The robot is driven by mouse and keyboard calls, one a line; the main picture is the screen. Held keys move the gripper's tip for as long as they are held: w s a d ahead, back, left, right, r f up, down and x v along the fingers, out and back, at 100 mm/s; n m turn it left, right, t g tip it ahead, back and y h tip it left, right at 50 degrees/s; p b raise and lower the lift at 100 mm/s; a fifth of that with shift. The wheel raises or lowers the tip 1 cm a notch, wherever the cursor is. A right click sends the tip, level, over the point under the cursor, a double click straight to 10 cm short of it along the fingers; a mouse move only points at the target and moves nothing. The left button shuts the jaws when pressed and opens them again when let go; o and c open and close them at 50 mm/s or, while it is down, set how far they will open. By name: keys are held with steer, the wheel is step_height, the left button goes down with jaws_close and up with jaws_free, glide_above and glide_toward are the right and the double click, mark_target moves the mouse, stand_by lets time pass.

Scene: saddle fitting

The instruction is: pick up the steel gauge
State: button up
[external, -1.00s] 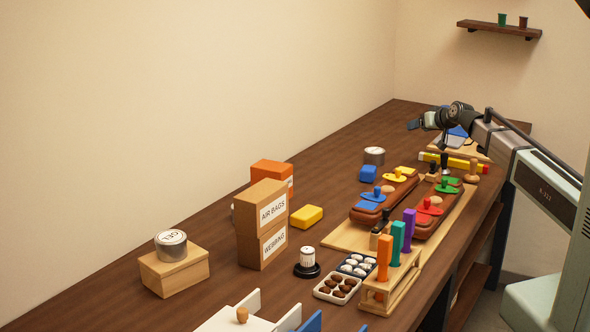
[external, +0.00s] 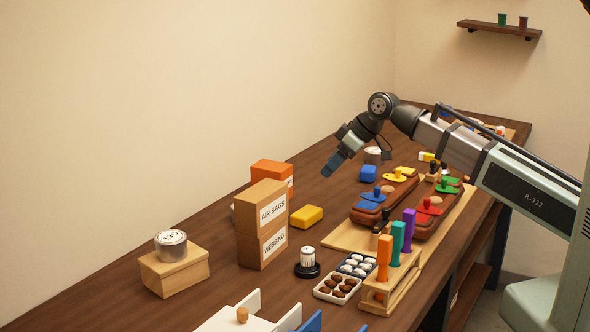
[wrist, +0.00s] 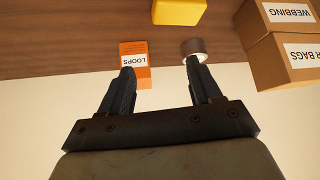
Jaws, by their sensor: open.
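My gripper (external: 332,165) is in the air above the back part of the table, pointing down and left. In the wrist view its two dark fingers (wrist: 158,82) are apart with nothing between them. I cannot make out a steel gauge for certain in either view. In the external view the cardboard boxes hide most of that spot.
Stacked boxes labelled AIR BAGS (external: 262,205) and WEBBING (external: 263,245) stand near the wall. Brown saddle pieces with coloured knobs (external: 383,198) lie at right.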

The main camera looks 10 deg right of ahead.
steer(key=s+a+n+g, duration=0.25)
steer(key=s+a, duration=0.25)
steer(key=s, duration=0.7)
steer(key=n+g+h, duration=0.1)
steer(key=n+h, duration=0.1)
steer(key=n, duration=0.2)
glide_toward(309, 249)
steer(key=shift+m, duration=0.25)
steer(key=shift+x, duration=5.4)
jaws_close()
